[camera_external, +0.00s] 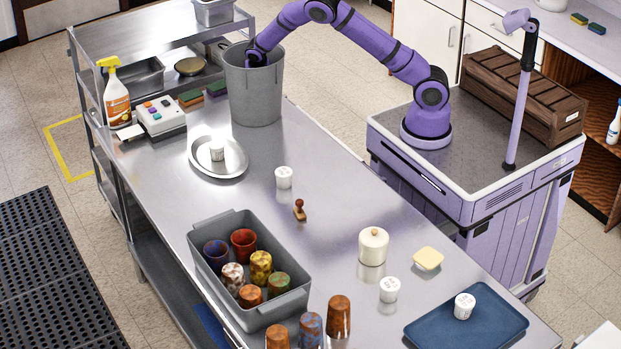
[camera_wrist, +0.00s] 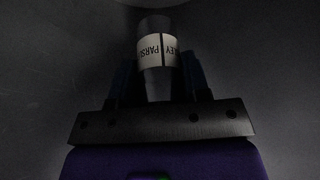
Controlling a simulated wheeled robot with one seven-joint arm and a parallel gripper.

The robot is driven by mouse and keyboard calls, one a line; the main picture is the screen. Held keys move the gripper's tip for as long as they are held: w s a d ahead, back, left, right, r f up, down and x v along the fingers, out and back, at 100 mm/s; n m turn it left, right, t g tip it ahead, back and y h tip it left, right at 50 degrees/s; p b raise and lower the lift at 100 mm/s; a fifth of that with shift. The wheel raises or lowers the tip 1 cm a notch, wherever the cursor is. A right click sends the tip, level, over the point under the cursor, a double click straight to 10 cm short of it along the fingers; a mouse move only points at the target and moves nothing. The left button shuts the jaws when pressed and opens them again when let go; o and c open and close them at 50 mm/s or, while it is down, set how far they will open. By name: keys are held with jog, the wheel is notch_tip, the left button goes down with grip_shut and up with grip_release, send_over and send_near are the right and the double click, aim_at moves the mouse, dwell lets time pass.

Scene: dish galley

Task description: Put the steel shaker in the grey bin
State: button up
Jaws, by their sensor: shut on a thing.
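The grey bin (camera_external: 252,98) is a tall round tub at the far end of the steel counter. My arm reaches over its rim, and my gripper is down inside it, its fingers hidden in the external view. In the wrist view my gripper (camera_wrist: 160,75) is shut on the steel shaker (camera_wrist: 157,84), a small grey cylinder with a white label partly reading "PARS". Dark grey bin walls surround it there. I cannot tell whether the shaker touches the bin floor.
A grey tub (camera_external: 284,312) of patterned cups stands on the counter's near left. An oval steel dish (camera_external: 232,166) holds a small white-labelled pot. Similar pots, a stamp (camera_external: 299,210), a lidded jar (camera_external: 373,246) and a blue tray (camera_external: 490,326) stand around. A spray bottle (camera_external: 116,98) is left of the bin.

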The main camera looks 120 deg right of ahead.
jog(key=shift+f, duration=3.05)
jog(key=o, duration=1)
jog(key=shift+f, duration=0.1)
jog(key=shift+c, duration=0.2)
jog(key=shift+s+d+r+v, duration=0.2)
jog(key=shift+d+v, duration=0.2)
jog(key=shift+v, duration=1.55)
jog(key=shift+s+d+r+v, duration=0.2)
jog(key=shift+d+v, duration=0.15)
jog(key=shift+v, duration=1.6)
jog(key=shift+s+d+r+v, duration=0.2)
jog(key=shift+d+v, duration=0.2)
jog(key=shift+v, duration=1.55)
